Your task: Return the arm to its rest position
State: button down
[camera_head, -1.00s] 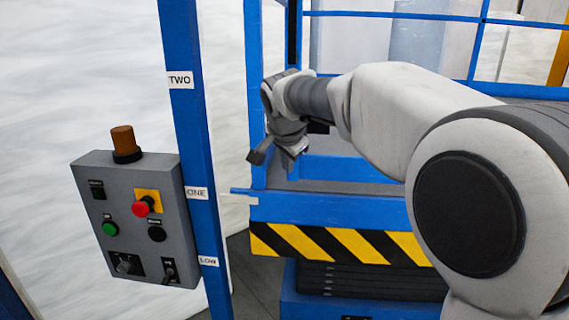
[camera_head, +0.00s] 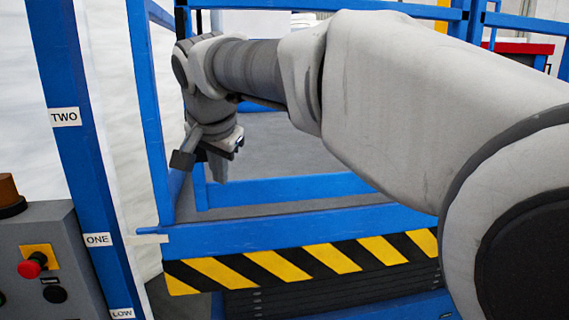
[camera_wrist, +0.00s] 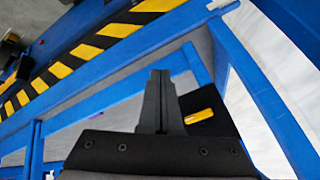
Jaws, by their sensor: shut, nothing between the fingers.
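My arm (camera_head: 400,95) reaches across the head view from the right edge toward the upper left, its elbow bent. My gripper (camera_head: 218,176) hangs at the arm's end and points down, over the blue-framed lift platform (camera_head: 290,232). In the wrist view the fingers of my gripper (camera_wrist: 160,75) are together, with nothing between them. The gripper appears clear of the rails, but its exact distance from them is hard to tell.
A blue post with level labels (camera_head: 75,140) stands left. The grey control box (camera_head: 40,260) with a red button is cut off at the lower left. A yellow-black striped edge (camera_head: 300,262) runs along the platform's front. Blue rails (camera_head: 150,100) rise near my gripper.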

jog(key=s+d+f+n, duration=0.1)
jog(key=s+d+f, duration=0.1)
jog(key=s+d, duration=0.3)
jog(key=s+d+f+n+h, duration=0.1)
jog(key=s+d, duration=0.1)
jog(key=d, duration=0.6)
jog(key=s+d+f, duration=0.2)
jog(key=s+d, duration=0.2)
jog(key=d, duration=0.2)
jog(key=s+d+f+n+g, duration=0.1)
jog(key=s+d+f+n, duration=0.1)
jog(key=s+d+f, duration=0.6)
jog(key=s+f, duration=0.2)
jog(key=s, duration=0.1)
jog(key=shift+s+h, duration=0.25)
jog(key=shift+h, duration=0.05)
jog(key=shift+d, duration=0.1)
